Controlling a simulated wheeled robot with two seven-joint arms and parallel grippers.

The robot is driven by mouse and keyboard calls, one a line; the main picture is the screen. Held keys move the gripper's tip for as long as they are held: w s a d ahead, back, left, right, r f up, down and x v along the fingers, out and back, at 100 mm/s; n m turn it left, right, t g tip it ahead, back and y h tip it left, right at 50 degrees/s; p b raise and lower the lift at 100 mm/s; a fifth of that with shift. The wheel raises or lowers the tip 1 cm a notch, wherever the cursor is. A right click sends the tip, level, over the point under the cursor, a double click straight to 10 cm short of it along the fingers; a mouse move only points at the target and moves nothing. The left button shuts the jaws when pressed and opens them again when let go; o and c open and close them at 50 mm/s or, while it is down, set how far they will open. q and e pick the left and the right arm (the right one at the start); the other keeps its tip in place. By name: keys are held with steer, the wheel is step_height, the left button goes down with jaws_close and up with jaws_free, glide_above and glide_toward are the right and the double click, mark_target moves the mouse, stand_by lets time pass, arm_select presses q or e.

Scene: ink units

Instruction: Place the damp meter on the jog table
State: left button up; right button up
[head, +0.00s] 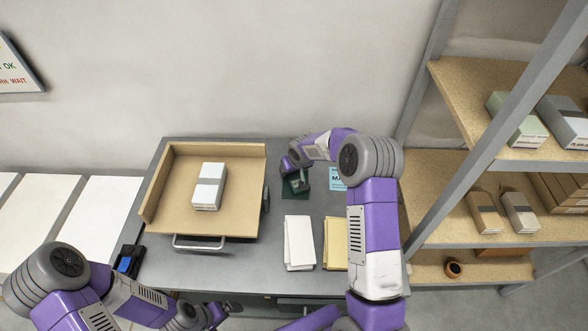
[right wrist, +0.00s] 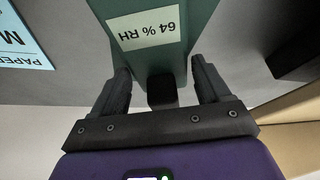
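The damp meter (head: 299,189) is a dark green device near the back middle of the grey desk. In the right wrist view the damp meter (right wrist: 178,52) shows a pale label reading 64 % RH and a small black block at its near end. My right gripper (right wrist: 162,78) is at the meter, its fingers apart on either side of the black block, with gaps to it. The jog table (head: 243,212) is a tan tray with raised walls at left and back, left of the meter. My left gripper (head: 213,314) is low at the bottom edge; its fingers are unclear.
A banded white paper stack (head: 209,187) lies on the jog table. White paper (head: 299,243) and yellow paper (head: 335,243) lie in front of the meter. A blue card (right wrist: 22,42) lies beside the meter. A shelf rack (head: 480,160) stands at right. A black-and-blue item (head: 127,262) sits at the desk's left edge.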

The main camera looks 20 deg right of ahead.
steer(key=shift+o, duration=1.2)
steer(key=shift+r, duration=0.15)
steer(key=shift+r, duration=0.35)
steer(key=p+v, duration=0.1)
steer(key=v, duration=1)
steer(key=shift+s+p, duration=0.2)
steer(key=shift+p, duration=0.15)
steer(key=shift+r, duration=0.15)
